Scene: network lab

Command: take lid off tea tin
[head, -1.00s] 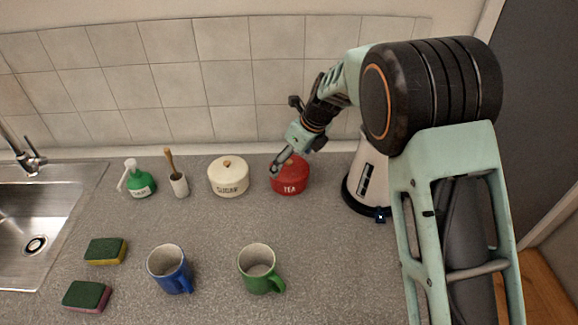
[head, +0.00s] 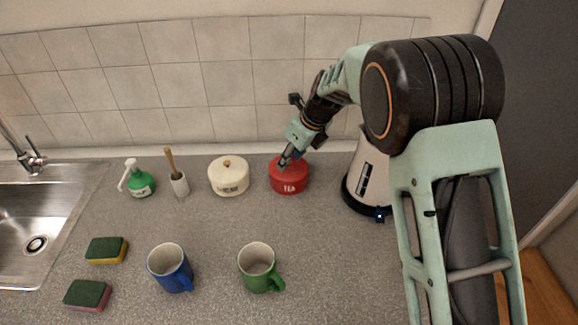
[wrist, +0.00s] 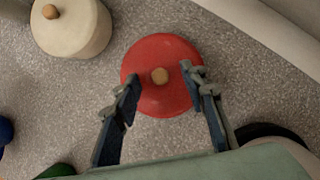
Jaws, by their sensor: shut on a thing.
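The red tea tin (head: 289,186) stands upright on the counter, with its lid on. In the wrist view the round red lid (wrist: 160,98) has a small wooden knob (wrist: 160,75) at its middle. My gripper (head: 285,163) is at the top of the tin. In the wrist view my gripper (wrist: 162,75) has one finger on each side of the knob, over the lid. It is shut on the lid, though the exact contact is hard to see. The knob is hidden by my fingers in the head view.
A cream sugar tin (head: 228,180) stands just left of the tea tin. A kettle-like appliance (head: 368,180) with a black base is close on the right. A blue mug (head: 168,270) and a green mug (head: 256,265) stand in front. The tiled wall is behind.

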